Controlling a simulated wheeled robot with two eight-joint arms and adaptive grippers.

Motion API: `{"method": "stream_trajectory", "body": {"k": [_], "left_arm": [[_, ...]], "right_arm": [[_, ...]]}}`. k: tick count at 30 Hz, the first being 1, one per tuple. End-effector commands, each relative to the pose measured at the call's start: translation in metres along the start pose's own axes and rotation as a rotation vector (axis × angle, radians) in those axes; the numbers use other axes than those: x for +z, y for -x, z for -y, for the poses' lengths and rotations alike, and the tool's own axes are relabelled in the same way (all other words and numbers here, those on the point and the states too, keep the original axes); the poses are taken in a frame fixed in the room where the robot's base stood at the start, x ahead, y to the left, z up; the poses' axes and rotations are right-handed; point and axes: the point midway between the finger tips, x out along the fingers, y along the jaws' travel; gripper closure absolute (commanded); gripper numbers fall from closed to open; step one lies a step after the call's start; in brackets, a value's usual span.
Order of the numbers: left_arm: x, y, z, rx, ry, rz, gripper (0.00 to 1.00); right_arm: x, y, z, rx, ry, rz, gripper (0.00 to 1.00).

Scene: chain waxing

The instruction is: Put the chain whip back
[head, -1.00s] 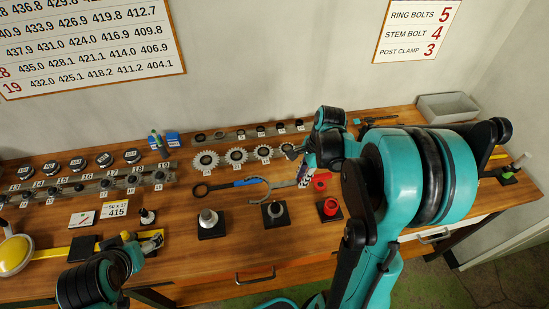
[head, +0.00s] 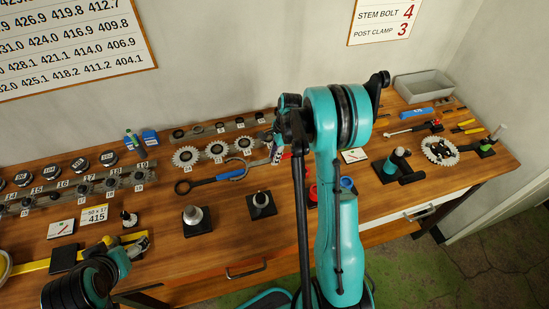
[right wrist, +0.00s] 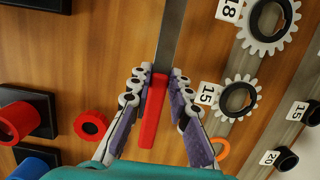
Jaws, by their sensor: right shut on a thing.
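The chain whip (head: 259,162) has a red handle, a flat steel bar and a chain loop at its left end. My right gripper (head: 279,150) is shut on the red handle. In the right wrist view, the chain whip (right wrist: 152,112) runs between the fingers of my right gripper (right wrist: 158,92), with the bar pointing away. The chain loop overlaps the blue-handled ring wrench (head: 230,174) in the head view; I cannot tell whether they touch or how high the whip is. My left gripper (head: 125,250) is at the lower left; its fingers are unclear.
Cogs (head: 217,150) stand in a row behind the whip. Black stands (head: 262,204) are in front, and a red ring (right wrist: 90,124) lies near the handle. A grey bin (head: 423,86), a blue-handled tool (head: 417,113) and a large chainring (head: 439,151) are at the right.

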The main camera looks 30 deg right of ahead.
Motion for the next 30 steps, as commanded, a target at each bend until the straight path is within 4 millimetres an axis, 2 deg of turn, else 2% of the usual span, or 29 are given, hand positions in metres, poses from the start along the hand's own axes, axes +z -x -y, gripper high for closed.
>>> {"method": "stream_trajectory", "body": {"k": [2,8,24,25,27,30], "left_arm": [[0.001,-0.001,0.000,0.000,0.000,0.000,0.22],[0.001,-0.001,0.000,0.000,0.000,0.000,0.22],[0.009,-0.012,0.000,0.000,0.000,0.000,0.22],[0.008,-0.012,0.000,0.000,0.000,0.000,0.22],[0.008,-0.012,0.000,0.000,0.000,0.000,0.22],[0.008,-0.012,0.000,0.000,0.000,0.000,0.22]], "right_arm": [[-0.001,-0.007,0.000,0.000,0.000,0.000,1.00],[-0.001,-0.006,0.000,0.000,0.000,0.000,1.00],[-0.004,-0.019,-0.001,0.002,0.000,0.000,1.00],[-0.004,-0.019,-0.001,0.002,0.000,0.000,0.79],[-0.004,-0.019,-0.002,0.002,0.001,0.000,0.61],[-0.004,-0.019,-0.001,0.002,0.001,0.000,0.61]]}}
